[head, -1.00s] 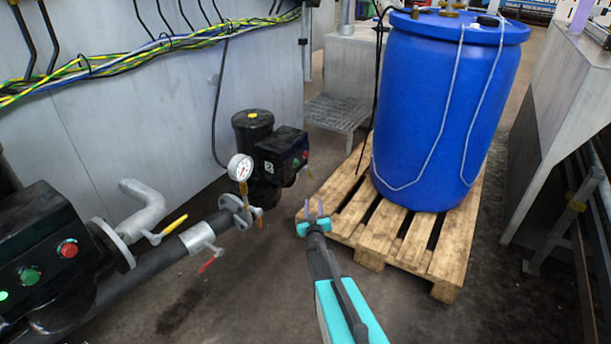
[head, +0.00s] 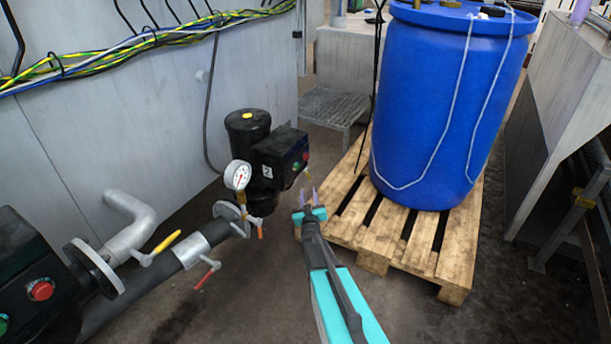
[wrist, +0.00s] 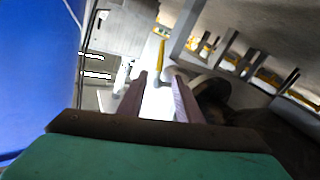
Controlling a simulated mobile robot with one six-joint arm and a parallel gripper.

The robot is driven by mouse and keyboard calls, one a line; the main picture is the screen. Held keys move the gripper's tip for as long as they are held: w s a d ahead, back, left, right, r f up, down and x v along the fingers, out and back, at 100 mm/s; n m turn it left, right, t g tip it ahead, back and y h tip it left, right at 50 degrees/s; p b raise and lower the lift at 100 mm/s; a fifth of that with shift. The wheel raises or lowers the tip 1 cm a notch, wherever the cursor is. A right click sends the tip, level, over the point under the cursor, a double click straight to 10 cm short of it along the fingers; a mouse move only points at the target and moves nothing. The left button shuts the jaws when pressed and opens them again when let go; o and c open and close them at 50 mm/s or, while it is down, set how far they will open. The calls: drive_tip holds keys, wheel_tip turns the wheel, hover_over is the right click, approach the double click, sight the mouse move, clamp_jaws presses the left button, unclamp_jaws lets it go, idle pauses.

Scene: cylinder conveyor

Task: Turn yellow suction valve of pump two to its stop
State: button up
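A yellow lever handle (head: 167,241) sits on a grey pipe elbow beside the near black pump (head: 38,290) at the left. My gripper (head: 307,197) is open and empty, right of the rear pump and apart from the handles. The wrist view shows its fingers (wrist: 158,90) spread, with a blurred yellow bar beyond.
A blue drum (head: 440,110) stands on a wooden pallet (head: 400,235), close to the right of my gripper. A red lever (head: 207,272) sticks out from the front pipe. A grey wall with cables is behind the pumps. Dark floor between pipe and pallet is clear.

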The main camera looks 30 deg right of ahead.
sight(308, 176)
drive_tip(key=shift+w+d, duration=0.1)
drive_tip(key=shift+w, duration=0.1)
drive_tip(key=shift+b+x, duration=1.45)
drive_tip(key=shift+x, duration=5.2)
clamp_jaws()
